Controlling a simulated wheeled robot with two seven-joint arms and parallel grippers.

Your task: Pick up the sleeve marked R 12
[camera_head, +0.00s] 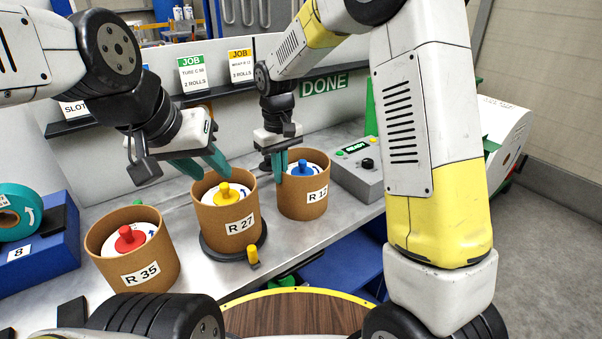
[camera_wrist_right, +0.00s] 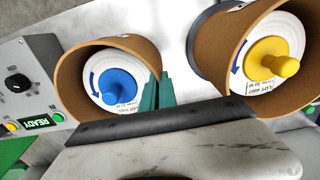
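The sleeve marked R 12 (camera_head: 304,200) is a brown cardboard cylinder, rightmost of three on the bench. Inside it is a white roll with a blue knob (camera_head: 305,168). My right gripper (camera_head: 281,167) points down at its left rim; its teal fingers are close together with the sleeve wall between them. In the right wrist view the fingers (camera_wrist_right: 157,92) pinch the rim of the same sleeve (camera_wrist_right: 71,84), beside the blue knob. My left gripper (camera_head: 207,166) is open, with its teal fingers apart above the sleeve marked R 27 (camera_head: 228,218).
R 27, with a yellow knob, stands on a dark round base (camera_head: 233,252). The sleeve marked R 35 (camera_head: 139,270), with a red knob, is at the left. A grey control box (camera_head: 357,172) with a READY display stands close right of R 12. A small yellow peg (camera_head: 252,256) is in front.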

